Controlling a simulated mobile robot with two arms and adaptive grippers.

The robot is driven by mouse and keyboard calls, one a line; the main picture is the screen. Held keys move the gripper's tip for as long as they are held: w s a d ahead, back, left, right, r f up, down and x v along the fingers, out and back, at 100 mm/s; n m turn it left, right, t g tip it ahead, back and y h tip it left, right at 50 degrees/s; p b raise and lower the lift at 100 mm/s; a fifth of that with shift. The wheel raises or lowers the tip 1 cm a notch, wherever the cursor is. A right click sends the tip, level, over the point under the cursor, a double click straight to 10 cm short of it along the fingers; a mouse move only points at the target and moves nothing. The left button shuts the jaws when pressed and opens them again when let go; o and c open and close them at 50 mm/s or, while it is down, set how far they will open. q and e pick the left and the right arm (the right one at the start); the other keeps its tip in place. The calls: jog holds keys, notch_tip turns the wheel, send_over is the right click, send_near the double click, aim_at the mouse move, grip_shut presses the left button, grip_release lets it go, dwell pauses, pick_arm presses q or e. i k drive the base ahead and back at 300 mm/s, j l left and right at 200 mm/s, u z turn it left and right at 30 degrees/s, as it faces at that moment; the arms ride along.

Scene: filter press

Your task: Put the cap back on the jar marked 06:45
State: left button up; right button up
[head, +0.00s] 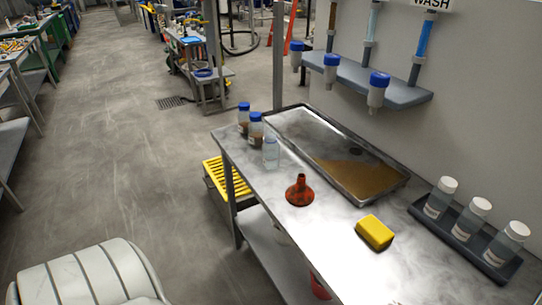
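Three bottles with white caps (438,198) (472,217) (508,243) stand in a dark rack (455,240) at the right. The labels are too small to read, so I cannot tell which jar is marked 06:45. I see no loose cap. Neither gripper is in view.
A shallow metal tray (296,127) holds brown sediment. An orange-red funnel (299,191) and a yellow block (374,232) stand on the table. A wall shelf (408,96) with blue-topped containers hangs above. Bare tabletop lies between funnel, block and front edge.

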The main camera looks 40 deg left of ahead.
aim_at(270, 145)
jog(key=u, duration=1.35)
jog(key=i+j, duration=0.1)
jog(key=i, duration=0.9)
